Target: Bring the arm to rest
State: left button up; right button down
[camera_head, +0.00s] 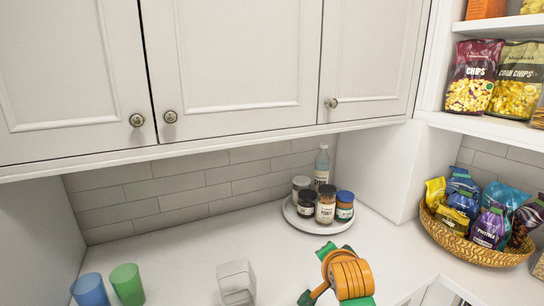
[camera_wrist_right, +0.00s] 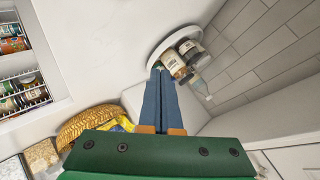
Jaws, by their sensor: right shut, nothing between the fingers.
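My right arm (camera_head: 350,275), orange and green, rises from the bottom edge of the head view, right of centre, over the white counter. My right gripper (camera_wrist_right: 160,72) shows in the wrist view as two long blue fingers lying together, shut and empty. In that picture its fingertips overlap the area just below the white round tray (camera_wrist_right: 154,57) and its jars (camera_wrist_right: 185,53); the distance between them cannot be told. The fingers cannot be made out in the head view. My left gripper is in neither view.
The round tray (camera_head: 300,222) holds several jars (camera_head: 326,205) and a bottle (camera_head: 322,166) at the counter's back. A wicker basket (camera_head: 480,252) of snack bags is at right. A blue cup (camera_head: 89,291), green cup (camera_head: 127,285) and clear container (camera_head: 236,284) stand in front. Cabinets (camera_head: 235,60) hang above.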

jog(key=s+d+f+n+g, duration=0.2)
jog(key=s+f+n, duration=0.1)
jog(key=s+f, duration=0.45)
jog(key=s+d+f+n+g, duration=0.2)
jog(key=s+f+n, duration=0.1)
jog(key=s+f, duration=0.45)
jog(key=s+f+n+g+y, duration=0.1)
jog(key=s+f+n+g, duration=0.2)
jog(key=s, duration=0.6)
jog(key=s+f+n, duration=0.3)
jog(key=s+n, duration=0.1)
jog(key=s, duration=0.4)
notch_tip(320, 180, down, 18)
jog(key=s+g+b, duration=0.2)
jog(key=s+d+f+b, duration=0.2)
jog(key=s+f, duration=1)
jog(key=shift+s+f+n+g, duration=0.25)
jog(key=shift+f+n+g, duration=0.05)
jog(key=shift+f+g, duration=0.1)
